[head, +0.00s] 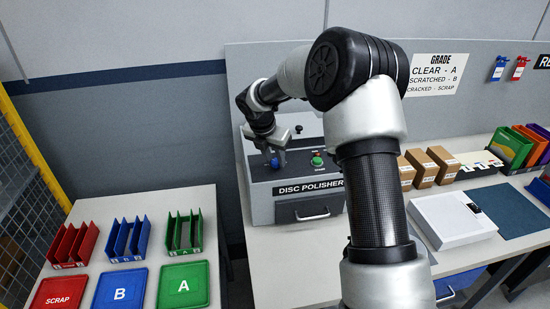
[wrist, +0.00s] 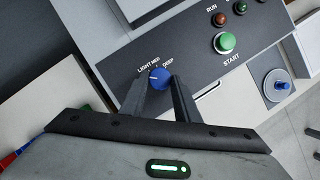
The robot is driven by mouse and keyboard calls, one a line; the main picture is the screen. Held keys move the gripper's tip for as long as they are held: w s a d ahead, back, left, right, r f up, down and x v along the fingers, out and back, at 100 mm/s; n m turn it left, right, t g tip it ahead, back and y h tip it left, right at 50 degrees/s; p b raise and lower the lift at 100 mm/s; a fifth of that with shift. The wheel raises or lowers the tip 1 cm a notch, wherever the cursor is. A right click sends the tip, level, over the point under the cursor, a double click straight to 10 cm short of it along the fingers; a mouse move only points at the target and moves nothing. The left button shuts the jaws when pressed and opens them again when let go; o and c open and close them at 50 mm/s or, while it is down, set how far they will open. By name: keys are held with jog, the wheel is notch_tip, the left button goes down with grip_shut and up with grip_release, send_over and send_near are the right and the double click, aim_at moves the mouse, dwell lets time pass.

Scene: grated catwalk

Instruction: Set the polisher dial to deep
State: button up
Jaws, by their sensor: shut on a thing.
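The disc polisher (head: 262,205) is a grey box with a dark sloped panel, standing on the bench. Its blue dial (wrist: 159,79) has a white pointer mark and the labels LIGHT, MED and DEEP around its upper side. The mark points up toward the labels; I cannot tell exactly which one it meets. My gripper (wrist: 160,84) has one dark finger on each side of the dial and is shut on it. In the head view the dial (head: 275,163) shows small and blue below my wrist.
The green START button (wrist: 225,43) and red RUN lamp (wrist: 219,20) sit beside the dial. A disc with a blue hub (wrist: 280,87) lies to the right. In the head view, coloured racks and trays (head: 184,286) fill the left table; boxes (head: 421,168) stand right of my arm.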

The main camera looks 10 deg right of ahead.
jog(key=m, duration=0.1)
jog(key=m+g, duration=0.1)
jog(key=m, duration=0.1)
jog(key=m+h, duration=0.1)
jog(key=shift+w+a, duration=0.2)
jog(key=shift+a, duration=0.05)
jog(key=m+g, duration=0.1)
jog(key=m, duration=0.1)
jog(key=m+g, duration=0.1)
jog(key=m, duration=0.2)
jog(key=shift+w+h, duration=0.2)
jog(key=shift+h, duration=0.2)
jog(key=m, duration=0.1)
jog(key=m+g, duration=0.1)
jog(key=m, duration=0.2)
jog(key=shift+w+g, duration=0.25)
jog(key=shift+g, duration=0.15)
jog(key=shift+m+g+y, duration=0.4)
jog(key=shift+m, duration=1.2)
jog(key=o, duration=1)
jog(key=shift+o, duration=0.2)
jog(key=shift+d, duration=0.1)
